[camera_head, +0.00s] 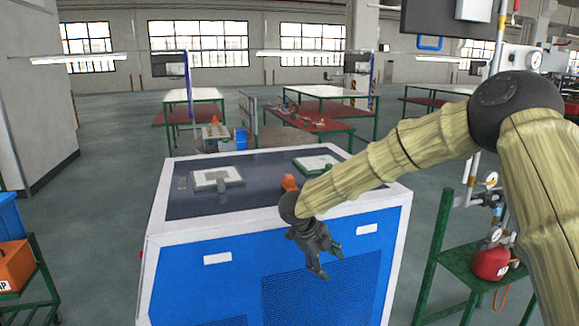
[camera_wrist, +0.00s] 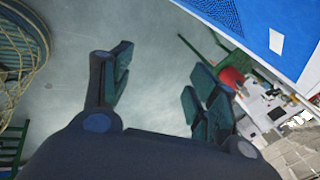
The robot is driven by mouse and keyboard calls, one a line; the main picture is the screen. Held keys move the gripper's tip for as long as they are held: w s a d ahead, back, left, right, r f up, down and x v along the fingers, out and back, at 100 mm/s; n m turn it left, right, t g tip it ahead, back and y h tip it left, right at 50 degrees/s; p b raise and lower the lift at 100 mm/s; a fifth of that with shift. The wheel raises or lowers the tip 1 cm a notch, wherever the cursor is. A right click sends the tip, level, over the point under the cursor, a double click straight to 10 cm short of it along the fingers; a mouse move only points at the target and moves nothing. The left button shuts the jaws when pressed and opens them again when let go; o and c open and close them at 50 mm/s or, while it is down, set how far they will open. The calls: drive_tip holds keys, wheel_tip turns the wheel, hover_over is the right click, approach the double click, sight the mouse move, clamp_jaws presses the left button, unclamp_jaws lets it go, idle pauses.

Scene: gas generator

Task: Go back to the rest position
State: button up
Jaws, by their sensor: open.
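My gripper (camera_head: 322,259) hangs at the end of my sleeved arm, in front of the front edge of the blue and white generator cabinet (camera_head: 218,259). The fingers point down and are apart, with nothing between them. In the wrist view my gripper (camera_wrist: 160,88) is open over bare grey floor (camera_wrist: 160,45). The cabinet's blue side shows at the upper right of the wrist view (camera_wrist: 255,18). On the dark cabinet top (camera_head: 250,180) are two pale square plates, one at the left (camera_head: 205,179) and one at the back right (camera_head: 318,162). An orange part (camera_head: 290,183) stands partly hidden behind my arm.
A green stand with a red canister (camera_head: 491,263) and gauges is close on the right. An orange box (camera_head: 14,266) on a green cart is at the left edge. Work tables (camera_head: 320,92) stand behind the cabinet. Floor at the left (camera_head: 95,215) is clear.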

drive_tip(key=s+d+f+n+t+h, duration=0.1)
drive_tip(key=d+f+n, duration=0.2)
drive_tip(key=f, duration=0.4)
drive_tip(key=s+d+f+n+t, duration=0.1)
drive_tip(key=d+f+n, duration=0.1)
drive_tip(key=f, duration=0.5)
drive_tip(key=s+d+f+n+t+y+b, duration=0.1)
drive_tip(key=s+d+f+n, duration=0.3)
drive_tip(key=s+f+n, duration=0.8)
drive_tip(key=s+d+f+n+g+y, duration=0.1)
drive_tip(key=s+f+n, duration=0.2)
drive_tip(key=s, duration=0.8)
drive_tip(key=s+d+f+n+g+y+b, duration=0.1)
drive_tip(key=s+f, duration=0.4)
drive_tip(key=s, duration=0.7)
drive_tip(key=s+d+f+n+g+y, duration=0.1)
drive_tip(key=s+f+n+g+y, duration=0.2)
drive_tip(key=s, duration=0.9)
drive_tip(key=f+n, duration=0.2)
drive_tip(key=shift+n, duration=0.4)
